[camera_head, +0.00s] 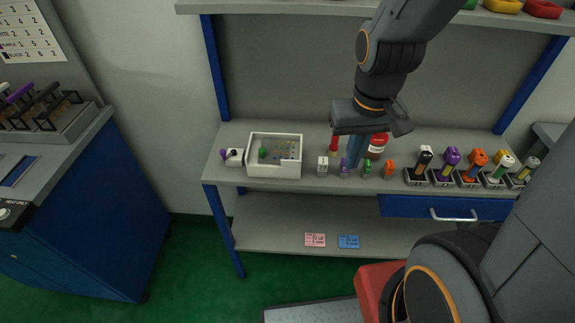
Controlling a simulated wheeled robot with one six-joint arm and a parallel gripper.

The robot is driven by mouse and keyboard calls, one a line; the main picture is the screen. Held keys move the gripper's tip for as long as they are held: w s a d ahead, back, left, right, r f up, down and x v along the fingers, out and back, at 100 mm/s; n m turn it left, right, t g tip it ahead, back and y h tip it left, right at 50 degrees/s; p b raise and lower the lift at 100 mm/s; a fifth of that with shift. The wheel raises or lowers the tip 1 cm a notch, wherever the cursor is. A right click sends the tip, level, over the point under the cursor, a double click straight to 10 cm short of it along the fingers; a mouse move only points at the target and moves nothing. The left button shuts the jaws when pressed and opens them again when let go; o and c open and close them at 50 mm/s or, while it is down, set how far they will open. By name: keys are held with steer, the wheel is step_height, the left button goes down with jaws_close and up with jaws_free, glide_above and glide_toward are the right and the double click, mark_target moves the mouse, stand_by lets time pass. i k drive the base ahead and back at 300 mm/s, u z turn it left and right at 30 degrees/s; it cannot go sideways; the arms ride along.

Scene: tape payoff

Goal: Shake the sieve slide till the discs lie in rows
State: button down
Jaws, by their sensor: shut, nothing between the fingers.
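A white open-topped box (249,160) stands on the bench's left part, with several small coloured pieces and a green piece (262,152) inside. The pieces are too small to tell whether they lie in rows. A small white block with a purple knob (225,155) is at the box's left side; I cannot tell whether this is the slide's handle. My gripper (355,160) is right of the box, pointing down over the bench among small blocks. It is shut and empty, apart from the box.
White (322,166), purple (345,167), green (367,168) and orange (389,169) blocks stand along the front. A red-capped jar (377,146) is behind my gripper. Several coloured handled tools (452,160) stand in holders at right. A shelf (300,8) hangs above.

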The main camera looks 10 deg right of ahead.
mark_target(267, 149)
steer(key=k, duration=0.55)
steer(key=u, duration=1.25)
steer(key=i, duration=0.5)
steer(key=u, duration=0.05)
